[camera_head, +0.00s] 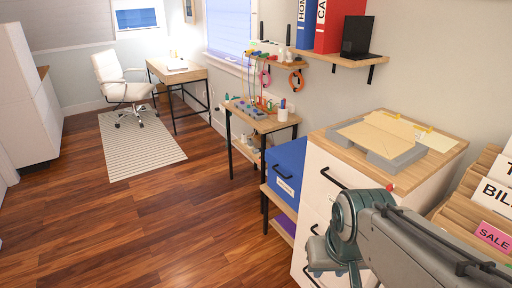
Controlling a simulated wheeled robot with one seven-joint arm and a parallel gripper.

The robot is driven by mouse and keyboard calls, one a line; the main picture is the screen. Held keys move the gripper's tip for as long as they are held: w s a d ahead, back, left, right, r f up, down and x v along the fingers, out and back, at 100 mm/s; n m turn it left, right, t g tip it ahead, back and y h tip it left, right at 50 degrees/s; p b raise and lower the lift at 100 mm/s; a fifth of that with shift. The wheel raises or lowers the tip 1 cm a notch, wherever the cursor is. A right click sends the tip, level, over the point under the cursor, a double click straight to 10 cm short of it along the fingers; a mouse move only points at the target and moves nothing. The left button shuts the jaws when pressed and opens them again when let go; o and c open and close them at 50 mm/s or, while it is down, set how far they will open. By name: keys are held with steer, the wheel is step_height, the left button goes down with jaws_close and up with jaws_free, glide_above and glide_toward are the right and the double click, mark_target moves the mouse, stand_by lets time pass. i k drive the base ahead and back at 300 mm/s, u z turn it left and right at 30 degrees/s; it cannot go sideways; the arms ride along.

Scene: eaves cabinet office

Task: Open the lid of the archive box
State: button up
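The archive box seems to be the blue box (288,160) with a white label and dark handle on its front. It sits on a low wooden shelf between the small work table and the white drawer cabinet. Its top looks closed, though its right part is hidden behind the cabinet. My arm comes in from the bottom right. My gripper (326,258) is low in front of the cabinet drawers, to the right of and nearer than the box, apart from it. Its fingers are too small and partly hidden to tell their opening.
The white drawer cabinet (318,190) has black handles and a wooden top bearing a grey tray with papers. The work table (262,122) holds small items. A wooden file rack (465,210) stands at right. Wooden floor (150,225) is clear on the left.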

mark_target(287, 159)
steer(key=u, duration=0.45)
steer(key=i, duration=1.85)
steer(key=u, duration=0.45)
